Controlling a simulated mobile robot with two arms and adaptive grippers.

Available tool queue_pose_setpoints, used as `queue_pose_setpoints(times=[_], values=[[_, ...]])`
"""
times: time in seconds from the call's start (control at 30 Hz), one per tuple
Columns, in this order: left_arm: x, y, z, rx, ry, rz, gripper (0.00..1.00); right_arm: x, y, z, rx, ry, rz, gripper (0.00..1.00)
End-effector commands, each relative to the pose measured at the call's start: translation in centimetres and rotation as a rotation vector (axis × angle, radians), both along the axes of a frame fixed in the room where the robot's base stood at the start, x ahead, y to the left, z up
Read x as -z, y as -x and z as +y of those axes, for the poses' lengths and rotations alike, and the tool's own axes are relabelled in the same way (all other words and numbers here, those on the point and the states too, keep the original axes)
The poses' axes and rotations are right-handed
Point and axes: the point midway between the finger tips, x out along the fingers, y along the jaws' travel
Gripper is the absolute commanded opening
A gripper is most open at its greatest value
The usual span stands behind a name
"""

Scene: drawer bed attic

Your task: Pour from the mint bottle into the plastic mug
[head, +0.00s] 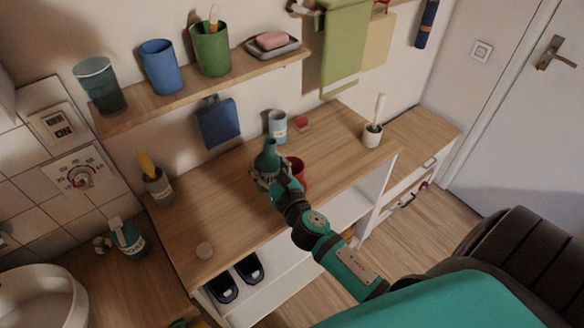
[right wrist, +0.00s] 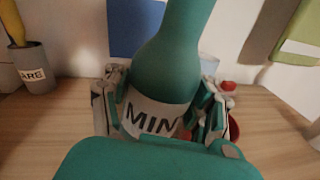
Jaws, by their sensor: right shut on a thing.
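The mint bottle (head: 268,160) is teal with a pale label and is held up over the wooden counter, roughly upright. In the right wrist view the bottle (right wrist: 172,55) fills the middle, and "MIN" shows on its label. My right gripper (head: 268,180) is shut around the bottle's lower body, with a finger on each side. A red mug (head: 298,171), which looks like the plastic mug, stands on the counter just right of the bottle. The gripper partly hides it, and only a red edge (right wrist: 234,128) shows in the right wrist view. My left gripper is not in view.
A labelled blue-grey cup (head: 277,125) and a small red item (head: 303,124) stand behind. A pot with a brush (head: 373,133) is at right, a holder with a yellow item (head: 157,185) at left. A shelf (head: 200,92) with several cups hangs above. The counter's front left is mostly clear.

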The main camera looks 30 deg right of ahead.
Motion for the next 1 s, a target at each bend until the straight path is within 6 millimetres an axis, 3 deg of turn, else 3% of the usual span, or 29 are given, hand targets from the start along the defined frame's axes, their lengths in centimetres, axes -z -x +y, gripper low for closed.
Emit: queue_pose_setpoints(times=[0.03,0.13,0.4,0.67,1.0], values=[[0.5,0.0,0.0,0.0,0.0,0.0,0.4,0.6,0.0,0.0,0.0,-0.024,0.001,0.16],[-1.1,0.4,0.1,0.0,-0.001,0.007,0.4,-0.8,0.0,-0.2,0.0,-0.075,0.005,0.16],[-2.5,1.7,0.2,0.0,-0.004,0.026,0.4,-1.6,0.0,-0.5,0.0,-0.208,0.017,0.16],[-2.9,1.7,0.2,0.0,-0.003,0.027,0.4,-1.3,-0.1,-1.0,0.001,-0.337,0.028,0.16],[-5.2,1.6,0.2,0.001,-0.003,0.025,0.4,-2.6,-0.1,-1.5,-0.001,-0.506,0.04,0.16]])
